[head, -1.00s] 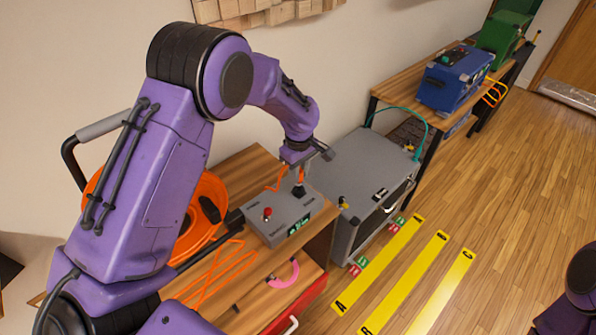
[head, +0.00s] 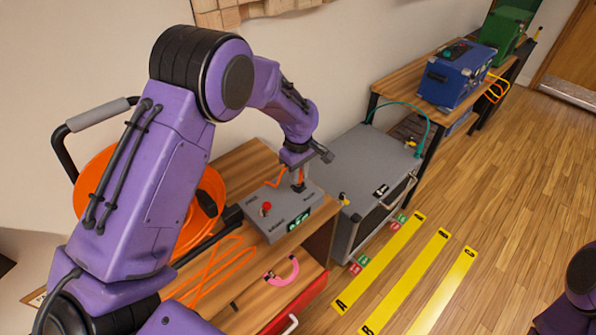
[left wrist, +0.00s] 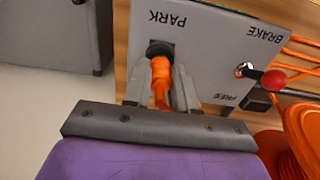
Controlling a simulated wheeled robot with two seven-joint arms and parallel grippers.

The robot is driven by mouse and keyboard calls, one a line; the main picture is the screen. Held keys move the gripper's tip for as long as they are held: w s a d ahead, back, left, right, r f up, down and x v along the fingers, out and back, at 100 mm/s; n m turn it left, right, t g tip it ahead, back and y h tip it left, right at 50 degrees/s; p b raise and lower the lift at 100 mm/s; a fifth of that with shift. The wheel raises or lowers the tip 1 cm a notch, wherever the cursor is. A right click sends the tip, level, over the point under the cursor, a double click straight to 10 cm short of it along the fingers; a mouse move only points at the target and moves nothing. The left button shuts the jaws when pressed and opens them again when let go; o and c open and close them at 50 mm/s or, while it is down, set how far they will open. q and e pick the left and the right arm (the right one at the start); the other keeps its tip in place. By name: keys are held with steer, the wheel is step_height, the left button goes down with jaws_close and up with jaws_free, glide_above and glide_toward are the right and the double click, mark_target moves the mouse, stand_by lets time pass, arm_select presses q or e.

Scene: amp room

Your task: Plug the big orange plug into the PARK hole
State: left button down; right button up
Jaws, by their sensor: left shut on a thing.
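My left gripper (head: 298,184) is shut on the big orange plug (left wrist: 161,78), pointing down over the grey box. In the left wrist view, the fingers (left wrist: 162,95) flank the plug's orange body. Its black end (left wrist: 159,48) is at the PARK spot, just beside the PARK lettering on the grey box (left wrist: 215,55). The hole itself is hidden under the plug, and I cannot tell how deep it sits. In the head view the grey box (head: 283,228) stands on the wooden bench top. My right gripper is not in view.
The box has a red-knobbed lever (left wrist: 272,80) by BRAKE. An orange cable reel (head: 95,180) and loose orange cable (head: 215,262) lie left of it. A pink curved piece (head: 284,272) lies in front. A grey cabinet (head: 375,170) stands right; yellow strips (head: 380,262) mark the floor.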

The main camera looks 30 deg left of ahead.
arm_select(q)
steer(key=c, duration=0.8)
jaws_free()
step_height(320, 180, up, 10)
steer(key=shift+r+b, duration=0.25)
steer(key=shift+b, duration=0.4)
